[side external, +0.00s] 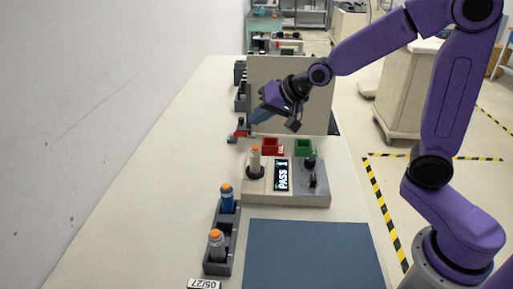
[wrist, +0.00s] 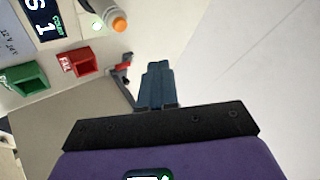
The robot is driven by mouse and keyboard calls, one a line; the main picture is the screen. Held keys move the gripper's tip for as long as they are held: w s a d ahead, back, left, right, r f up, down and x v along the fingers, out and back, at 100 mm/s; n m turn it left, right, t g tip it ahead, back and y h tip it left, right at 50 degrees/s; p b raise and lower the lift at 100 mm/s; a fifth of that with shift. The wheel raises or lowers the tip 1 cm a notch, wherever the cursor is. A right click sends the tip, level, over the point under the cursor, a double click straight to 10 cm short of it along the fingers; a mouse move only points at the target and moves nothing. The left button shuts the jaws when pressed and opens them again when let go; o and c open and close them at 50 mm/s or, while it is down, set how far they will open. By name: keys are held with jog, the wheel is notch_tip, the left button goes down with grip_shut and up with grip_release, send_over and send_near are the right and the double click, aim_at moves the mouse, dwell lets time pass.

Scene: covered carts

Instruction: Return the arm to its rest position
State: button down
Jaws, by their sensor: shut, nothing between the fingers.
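My gripper (side external: 256,117) is raised over the bench behind the tester, in front of an upright beige panel. In the wrist view my gripper (wrist: 157,68) has its blue-grey fingers together with nothing between them. The purple arm reaches in from the right, bent at the elbow.
A tester (side external: 257,188) reads "PASS 1" and holds an orange-topped cylinder (side external: 255,158). Behind it are a red bin (side external: 271,147) and a green bin (side external: 304,147). A dark rack (side external: 217,268) holds a blue cylinder (side external: 227,200) and a grey one (side external: 216,246). A blue mat (side external: 314,255) is bare.

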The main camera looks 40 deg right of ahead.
jog(key=s+a+f+n+g, duration=0.25)
jog(key=s+n+g, duration=0.4)
jog(key=s, duration=0.95)
jog(key=s+d+f+n+g+h, duration=0.1)
jog(key=s+d+n, duration=0.2)
jog(key=s+n, duration=0.2)
jog(key=s+d+f+n+g+h, duration=0.1)
jog(key=s+d+n, duration=0.2)
jog(key=s+n, duration=0.3)
jog(key=s, duration=0.5)
jog(key=shift+s+d+f+h, duration=0.2)
jog(key=shift+s+f+h, duration=0.05)
jog(key=shift+s+h, duration=0.15)
